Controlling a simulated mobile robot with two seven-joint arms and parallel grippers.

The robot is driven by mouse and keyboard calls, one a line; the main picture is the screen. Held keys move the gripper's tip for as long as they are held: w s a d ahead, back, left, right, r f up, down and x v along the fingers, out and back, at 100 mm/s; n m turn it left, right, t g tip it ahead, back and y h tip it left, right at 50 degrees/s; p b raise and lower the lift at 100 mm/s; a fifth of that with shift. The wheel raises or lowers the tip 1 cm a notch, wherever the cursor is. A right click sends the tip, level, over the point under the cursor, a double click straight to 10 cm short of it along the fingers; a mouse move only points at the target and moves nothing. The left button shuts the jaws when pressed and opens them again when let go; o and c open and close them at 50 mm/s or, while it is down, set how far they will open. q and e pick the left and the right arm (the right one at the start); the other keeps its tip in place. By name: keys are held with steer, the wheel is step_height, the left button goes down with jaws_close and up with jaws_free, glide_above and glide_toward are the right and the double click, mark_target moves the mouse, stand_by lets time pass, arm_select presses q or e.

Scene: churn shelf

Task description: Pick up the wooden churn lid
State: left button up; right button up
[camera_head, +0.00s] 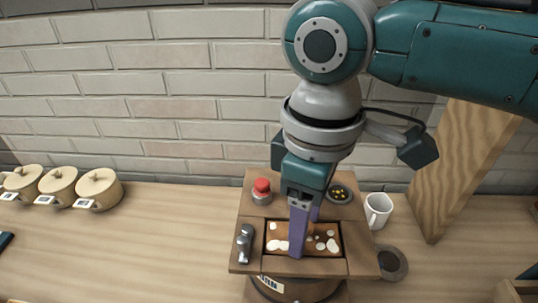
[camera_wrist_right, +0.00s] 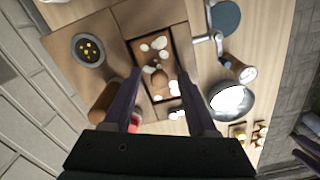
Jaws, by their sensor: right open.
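The wooden churn (camera_head: 300,289) stands on the counter with a square wooden board on top. A brown panel with white patches (camera_head: 330,248), apparently the wooden churn lid, sits in the board's rectangular recess. In the right wrist view the panel (camera_wrist_right: 160,98) shows with a round brown knob (camera_wrist_right: 158,79) at its middle. My right gripper (camera_head: 305,240) points down over the panel. Its purple fingers (camera_wrist_right: 159,76) are open on either side of the knob, with gaps visible, and nothing is held. I cannot tell the exact fingertip height.
Around the recess are a red-topped jar (camera_head: 262,191), a dark dish with yellow bits (camera_head: 339,193) and a grey metal fitting (camera_head: 245,243). A white mug (camera_head: 378,210) and dark round dish (camera_head: 392,262) stand right. Several lidded pots (camera_head: 99,188) stand left. The left counter is mostly clear.

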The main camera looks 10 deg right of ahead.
jaws_close()
stand_by(0.4)
